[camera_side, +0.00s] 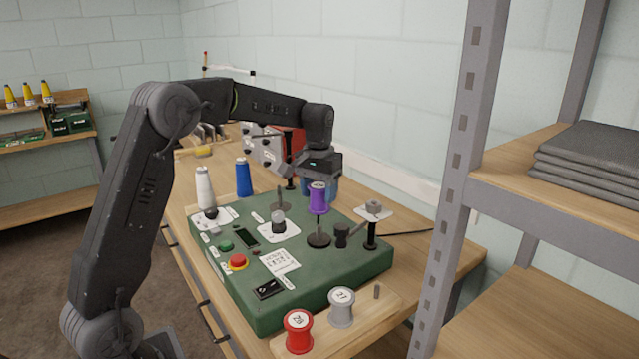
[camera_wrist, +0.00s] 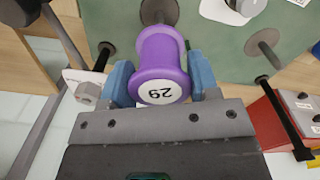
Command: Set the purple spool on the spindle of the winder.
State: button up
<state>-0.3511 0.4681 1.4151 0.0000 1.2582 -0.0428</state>
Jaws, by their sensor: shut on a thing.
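The purple spool (camera_side: 318,198) stands upright above a black disc on the green winder (camera_side: 345,262); in the wrist view the spool (camera_wrist: 160,60) shows a white end label reading 29. My gripper (camera_side: 319,187) is shut on the spool, with blue fingers on either side of it, as the wrist view also shows (camera_wrist: 160,80). The spindle (camera_side: 319,225) rises from the disc directly below the spool. The spool's lower end is clear of the disc. I cannot tell whether the spindle's tip is inside the spool.
White (camera_side: 205,188) and blue (camera_side: 243,177) cones stand at the winder's far left. Red (camera_side: 298,332) and grey (camera_side: 341,307) spools sit in front.

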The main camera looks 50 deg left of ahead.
jog(key=shift+f, duration=3.45)
jog(key=shift+f, duration=0.7)
jog(key=o, duration=0.9)
